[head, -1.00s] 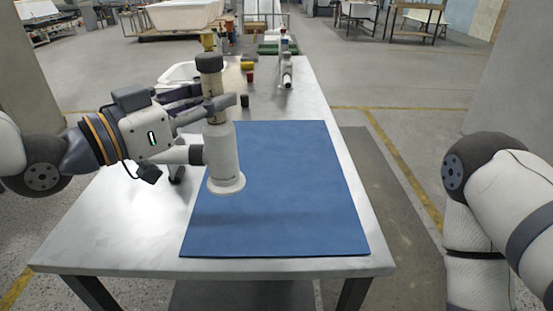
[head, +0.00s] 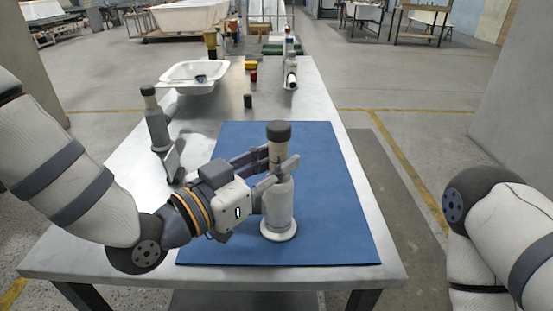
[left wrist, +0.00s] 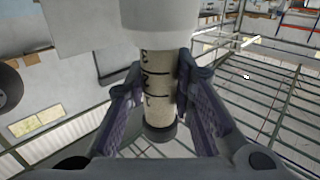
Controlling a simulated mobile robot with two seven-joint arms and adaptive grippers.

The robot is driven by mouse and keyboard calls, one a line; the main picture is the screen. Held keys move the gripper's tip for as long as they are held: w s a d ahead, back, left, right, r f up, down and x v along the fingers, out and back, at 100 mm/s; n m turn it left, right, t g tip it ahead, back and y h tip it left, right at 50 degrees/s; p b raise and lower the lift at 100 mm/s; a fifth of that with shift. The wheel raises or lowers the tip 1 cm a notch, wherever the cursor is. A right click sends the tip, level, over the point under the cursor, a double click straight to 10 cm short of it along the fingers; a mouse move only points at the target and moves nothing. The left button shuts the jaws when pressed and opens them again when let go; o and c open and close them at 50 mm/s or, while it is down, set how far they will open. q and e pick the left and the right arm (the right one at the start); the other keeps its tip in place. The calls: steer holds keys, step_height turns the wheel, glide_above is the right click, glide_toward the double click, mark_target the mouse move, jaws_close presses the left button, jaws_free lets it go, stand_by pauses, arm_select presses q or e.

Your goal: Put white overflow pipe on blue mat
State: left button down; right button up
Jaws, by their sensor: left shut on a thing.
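The white overflow pipe (head: 279,203) is upright, with a wide round flange at its bottom, a narrower beige neck and a dark cap on top. My left gripper (head: 275,168) is shut on its neck. The pipe's flange shows over the middle of the blue mat (head: 335,215); I cannot tell whether it touches the mat. In the left wrist view, both fingers (left wrist: 160,88) flank the beige neck with black marks (left wrist: 158,85), and the white body is at the top. My right gripper is out of view; only my right arm shows.
A grey capped pipe (head: 157,128) stands on the table left of the mat. A white basin (head: 194,77), a small black cylinder (head: 248,101) and another white pipe-like piece (head: 291,78) are farther back. The right part of the mat is bare.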

arm_select(q)
steer(key=c, duration=1.4)
jaws_free()
steer(key=shift+f, duration=0.15)
steer(key=shift+o, duration=0.2)
steer(key=shift+r, duration=0.25)
steer(key=p+v, duration=0.1)
steer(key=v, duration=1.1)
steer(key=shift+p, duration=0.3)
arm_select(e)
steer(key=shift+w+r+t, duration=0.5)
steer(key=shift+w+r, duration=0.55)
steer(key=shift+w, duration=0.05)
